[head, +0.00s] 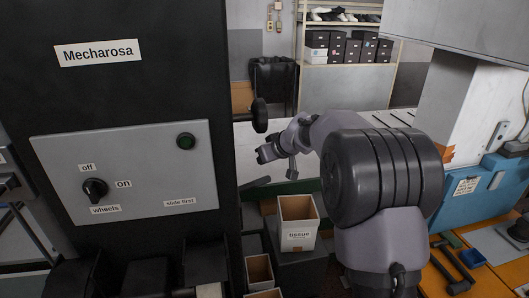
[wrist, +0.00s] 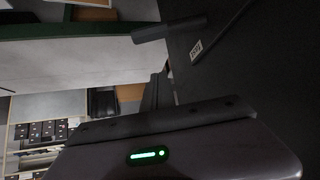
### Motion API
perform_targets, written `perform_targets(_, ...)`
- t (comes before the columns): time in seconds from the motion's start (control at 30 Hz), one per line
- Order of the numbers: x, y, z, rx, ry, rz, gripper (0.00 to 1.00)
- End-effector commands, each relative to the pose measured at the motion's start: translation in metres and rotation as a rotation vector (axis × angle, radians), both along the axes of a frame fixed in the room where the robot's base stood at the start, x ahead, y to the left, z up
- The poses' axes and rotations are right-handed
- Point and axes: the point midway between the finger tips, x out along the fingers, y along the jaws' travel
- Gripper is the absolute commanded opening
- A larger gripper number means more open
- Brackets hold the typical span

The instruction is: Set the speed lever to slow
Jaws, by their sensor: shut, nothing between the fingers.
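A dark bar-like handle (wrist: 170,27), which looks like the speed lever, sticks out from the black machine side in the wrist view. A small white label (wrist: 196,50), upside down and seemingly reading "fast", sits close to it. In the head view the handle (head: 255,183) shows low beside the machine's right edge. My gripper (head: 262,156) is just above it there, apart from it. In the wrist view my gripper's dark fingers (wrist: 160,78) are shut and empty, with a gap to the handle. No "slow" label can be made out.
The black Mecharosa machine (head: 160,90) fills the left, with a grey panel (head: 150,150) holding a black knob (head: 95,189) and a green button (head: 186,141). A round dark knob (head: 259,114) juts out above my gripper.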

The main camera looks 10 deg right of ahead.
Motion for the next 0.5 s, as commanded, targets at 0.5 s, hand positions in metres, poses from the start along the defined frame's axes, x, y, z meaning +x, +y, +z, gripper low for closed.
perform_targets(0.5,0.027,0.010,-0.064,0.002,0.002,-0.002,0.00)
